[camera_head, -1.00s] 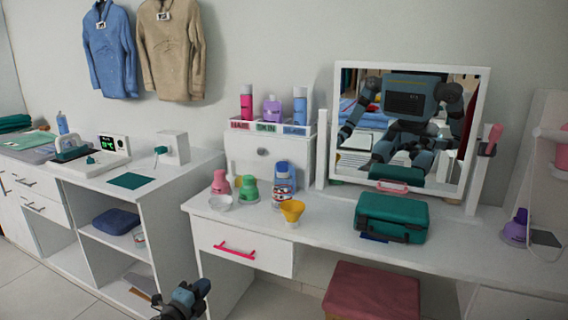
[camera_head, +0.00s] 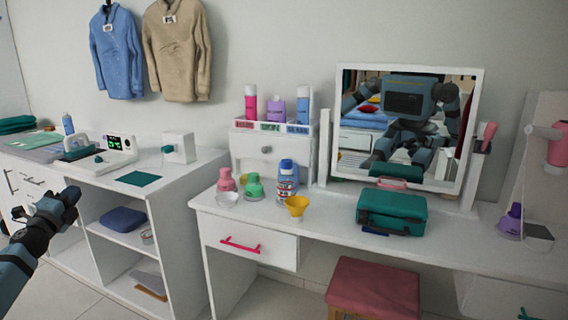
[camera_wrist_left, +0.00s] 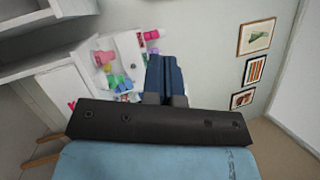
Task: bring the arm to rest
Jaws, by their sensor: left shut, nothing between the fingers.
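My left gripper (camera_head: 72,194) is raised at the left of the head view, in front of the white shelf unit. Its two blue fingers (camera_wrist_left: 165,76) are together in the left wrist view, with nothing between them. It stands apart from the furniture and holds nothing. My right gripper does not show directly; a robot's reflection shows in the mirror (camera_head: 402,118).
A white dressing table (camera_head: 460,238) holds a teal case (camera_head: 391,212), a yellow funnel cup (camera_head: 296,205) and several bottles. A pink stool (camera_head: 373,287) stands below. The shelf unit (camera_head: 180,185) holds a folded blue cloth (camera_head: 122,219). Floor shows between the units.

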